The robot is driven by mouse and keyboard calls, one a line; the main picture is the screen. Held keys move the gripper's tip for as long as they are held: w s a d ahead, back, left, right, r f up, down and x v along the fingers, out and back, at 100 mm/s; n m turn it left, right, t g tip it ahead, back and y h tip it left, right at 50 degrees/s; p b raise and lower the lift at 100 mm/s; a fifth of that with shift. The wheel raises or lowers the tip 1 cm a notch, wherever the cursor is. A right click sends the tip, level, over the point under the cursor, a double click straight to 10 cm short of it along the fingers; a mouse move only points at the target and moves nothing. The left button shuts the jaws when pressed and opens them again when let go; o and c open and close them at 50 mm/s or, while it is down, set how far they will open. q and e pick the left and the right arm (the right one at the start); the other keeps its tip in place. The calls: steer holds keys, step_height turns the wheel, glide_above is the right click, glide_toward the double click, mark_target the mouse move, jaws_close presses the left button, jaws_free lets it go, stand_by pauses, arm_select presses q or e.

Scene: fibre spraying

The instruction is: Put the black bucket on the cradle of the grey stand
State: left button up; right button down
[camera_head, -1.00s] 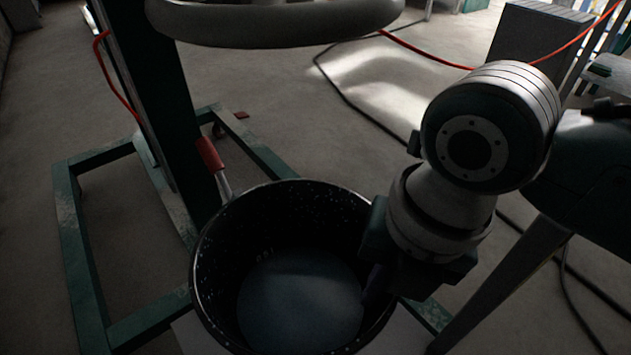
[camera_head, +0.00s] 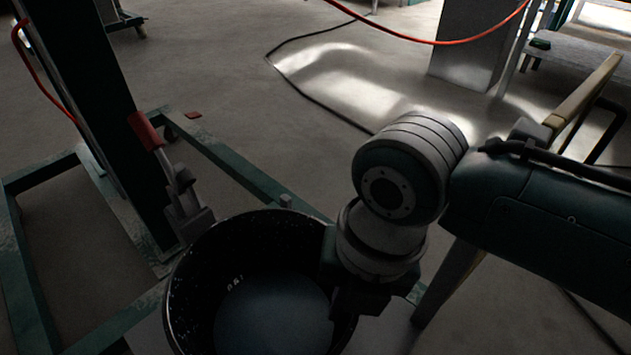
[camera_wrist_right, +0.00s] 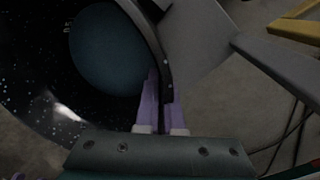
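The black bucket (camera_head: 190,290), speckled inside with a blue-grey bottom, stands upright at the lower middle of the head view; its lower edge is cut off. My right gripper (camera_head: 338,305) is at the bucket's right wall. In the right wrist view its two purple fingers (camera_wrist_right: 163,105) straddle the bucket's rim (camera_wrist_right: 153,40), one inside and one outside, close against it. A flat grey surface (camera_wrist_right: 195,45) shows beside the bucket; I cannot tell whether the bucket rests on it. I cannot identify the cradle clearly. My left gripper is not in view.
A dark green post (camera_head: 95,110) with a red-handled lever (camera_head: 145,130) rises left of the bucket from a green floor frame (camera_head: 30,290). A red hose (camera_head: 430,40) and a black cable (camera_head: 320,100) cross behind. Open concrete floor lies beyond the bucket.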

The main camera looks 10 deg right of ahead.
steer(key=shift+w, duration=0.1)
steer(key=c, duration=1)
jaws_free()
steer(key=shift+f, duration=0.1)
steer(key=shift+c, duration=0.2)
steer(key=s+a+r+m+y+p, duration=0.1)
steer(key=s+r+m+p, duration=0.1)
steer(key=r+m+p, duration=0.3)
steer(key=s+r+m+p, duration=0.1)
steer(key=s+r+p, duration=0.1)
steer(key=r, duration=0.6)
steer(key=s+d+r+m+t+h, duration=0.1)
steer(key=s+d+m, duration=0.3)
steer(key=m, duration=0.8)
steer(key=s+d+r+m+t+h, duration=0.1)
steer(key=s+d+m, duration=0.3)
steer(key=d+m, duration=0.4)
steer(key=r+m+t, duration=0.1)
steer(key=m, duration=0.3)
steer(key=shift+s+r, duration=0.3)
